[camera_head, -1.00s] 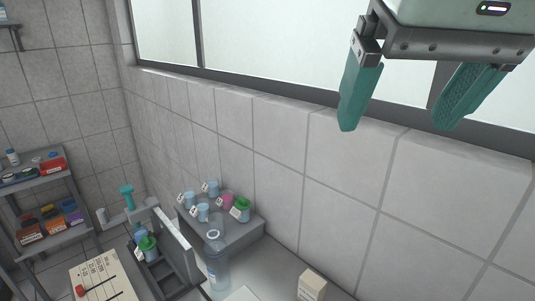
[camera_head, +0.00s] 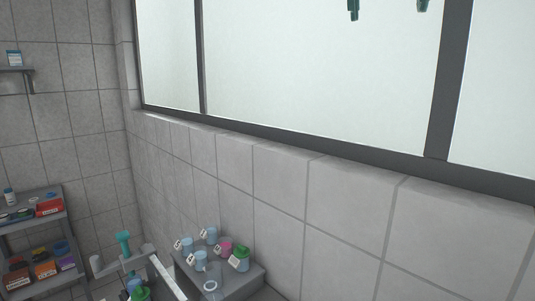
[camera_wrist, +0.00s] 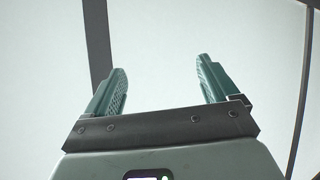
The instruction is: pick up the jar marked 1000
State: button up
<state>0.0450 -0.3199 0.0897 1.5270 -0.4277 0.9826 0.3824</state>
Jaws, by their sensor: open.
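Several small labelled jars stand on a grey ledge (camera_head: 250,277) at the bottom of the head view. They include blue ones (camera_head: 187,244), a pink one (camera_head: 226,248) and a green-capped one (camera_head: 240,258). Their label numbers are too small to read, so I cannot tell which is marked 1000. My gripper (camera_head: 387,8) shows only its teal fingertips at the top edge of the head view, high above and to the right of the jars. In the wrist view my gripper (camera_wrist: 163,80) is open and empty, facing the bright window.
A shelf (camera_head: 30,226) with coloured boxes stands at the left, and a small wall shelf (camera_head: 16,69) is above it. A clear bottle (camera_head: 212,290) and a rack with a green-topped item (camera_head: 140,293) are near the bottom edge. A tiled wall (camera_head: 330,215) and window (camera_head: 320,70) bound the right.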

aim_at(238, 246)
jog(key=w+a+r+n+t+y, duration=0.2)
jog(key=w+a+t, duration=0.15)
jog(key=w, duration=0.55)
jog(key=w+a+r+n+t+y, duration=0.15)
jog(key=w+t, duration=0.25)
jog(key=w, duration=0.4)
jog(key=w+a+f+n+g+y, duration=0.2)
jog(key=w+a+f+n+y, duration=0.15)
jog(key=a+y, duration=0.3)
jog(key=w+a+f+n+g+y, duration=0.2)
jog(key=a+f+n+g+y, duration=0.15)
jog(key=a+y, duration=0.3)
notch_tip(238, 246, down, 60)
jog(key=a+n, duration=0.2)
jog(key=shift+y, duration=0.35)
jog(key=x, duration=1)
jog(key=shift+f, duration=0.25)
jog(key=c, duration=1.1)
jog(key=shift+c, duration=0.2)
